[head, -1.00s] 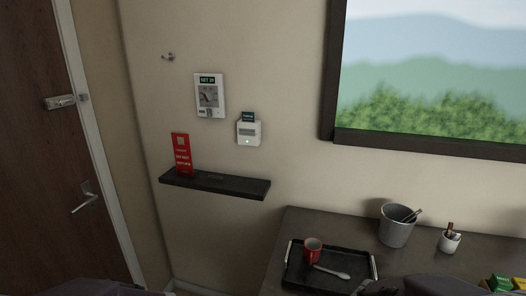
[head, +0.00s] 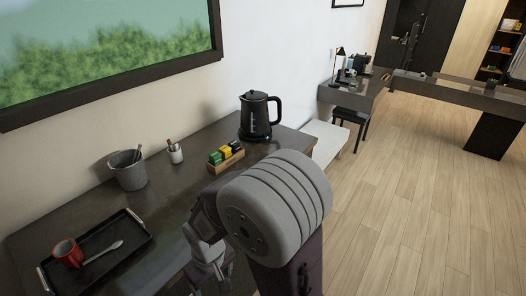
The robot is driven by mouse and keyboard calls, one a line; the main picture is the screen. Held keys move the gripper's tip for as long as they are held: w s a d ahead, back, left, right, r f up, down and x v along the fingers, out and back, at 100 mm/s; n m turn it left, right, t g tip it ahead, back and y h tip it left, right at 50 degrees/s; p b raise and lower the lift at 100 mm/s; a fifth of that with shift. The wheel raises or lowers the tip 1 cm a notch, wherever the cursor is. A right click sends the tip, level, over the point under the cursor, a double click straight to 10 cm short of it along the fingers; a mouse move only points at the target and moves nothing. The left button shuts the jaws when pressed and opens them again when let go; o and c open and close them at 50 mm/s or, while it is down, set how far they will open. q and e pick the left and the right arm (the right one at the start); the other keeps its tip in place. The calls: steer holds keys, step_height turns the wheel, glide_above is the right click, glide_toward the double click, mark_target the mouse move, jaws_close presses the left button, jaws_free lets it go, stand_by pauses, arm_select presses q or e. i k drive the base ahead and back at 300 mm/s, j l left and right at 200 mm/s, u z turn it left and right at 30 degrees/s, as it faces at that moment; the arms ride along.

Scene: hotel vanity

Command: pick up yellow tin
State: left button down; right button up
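No yellow tin can be made out for certain. A small yellow item (head: 226,153) stands between a green one (head: 214,158) and a black one (head: 236,146) in a small wooden holder (head: 228,163) on the dark counter; I cannot tell whether it is a tin or a packet. One arm of mine, apparently the right, rises in front of the counter, with a large grey joint. Its gripper (head: 208,256) seems to be partly in view left of that joint, apart from the wooden holder; its fingers are unclear. My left gripper is out of view.
On the counter (head: 185,188) are a black kettle (head: 257,118), a white cup with sticks (head: 175,154), a grey bucket (head: 129,173) and a black tray (head: 118,247) with a red mug (head: 67,252) and spoon (head: 104,252). Open wooden floor (head: 400,200) lies right. A farther desk (head: 352,92) has a chair.

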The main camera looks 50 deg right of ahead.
mark_target(225, 150)
steer(key=z, duration=1.3)
